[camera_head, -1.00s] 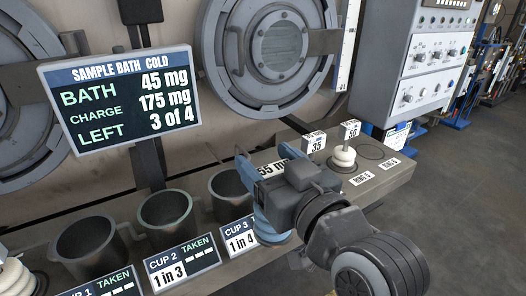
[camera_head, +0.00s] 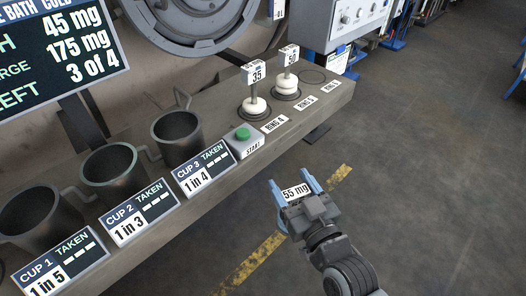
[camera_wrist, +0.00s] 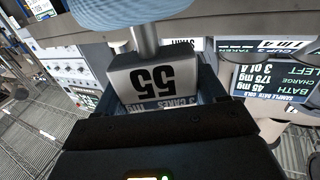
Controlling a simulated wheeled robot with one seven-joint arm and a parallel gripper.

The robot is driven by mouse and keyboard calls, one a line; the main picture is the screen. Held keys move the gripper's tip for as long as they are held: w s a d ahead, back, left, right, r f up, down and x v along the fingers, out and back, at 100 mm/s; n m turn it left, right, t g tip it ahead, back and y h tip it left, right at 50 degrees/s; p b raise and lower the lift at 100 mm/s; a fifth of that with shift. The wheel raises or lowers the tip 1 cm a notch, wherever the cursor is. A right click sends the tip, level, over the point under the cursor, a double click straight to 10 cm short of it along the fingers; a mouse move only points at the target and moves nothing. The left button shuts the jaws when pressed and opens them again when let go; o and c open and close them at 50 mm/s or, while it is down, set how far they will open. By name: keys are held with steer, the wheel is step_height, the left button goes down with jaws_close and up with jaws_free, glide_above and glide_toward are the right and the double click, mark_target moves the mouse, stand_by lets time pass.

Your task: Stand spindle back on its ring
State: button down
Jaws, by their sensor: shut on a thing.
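My gripper (camera_head: 296,191) is shut on the head of a spindle whose tag (camera_head: 296,192) reads 55 mg. In the head view it hangs in front of the bench, over the floor. The wrist view shows the spindle's block (camera_wrist: 152,78) between the jaws, its 55 upside down, with the metal rod (camera_wrist: 146,38) and a pale blue ribbed cake (camera_wrist: 130,10) beyond. The spindle's lower part is hidden in the head view. An empty ring (camera_head: 313,76) lies at the bench's far right end, beside the 50 spindle (camera_head: 288,85) and the 35 spindle (camera_head: 254,104), both upright on rings.
The bench (camera_head: 222,100) carries a green START button (camera_head: 242,133), cup 3 (camera_head: 178,138), cup 2 (camera_head: 112,170) and cup 1 (camera_head: 38,215) with signs in front. A control cabinet (camera_head: 345,20) stands behind the right end. Floor on the right is open.

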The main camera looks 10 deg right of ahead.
steer(key=s+d+f+m+h, duration=0.1)
steer(key=d+f+h, duration=0.1)
steer(key=d+f, duration=0.2)
steer(key=s+d+f+m+h, duration=0.1)
steer(key=d+f, duration=0.3)
steer(key=f, duration=0.5)
steer(key=shift+d+f+h, duration=0.25)
steer(key=shift+f+h, duration=0.05)
steer(key=shift+h, duration=0.1)
steer(key=shift+w+d, duration=0.1)
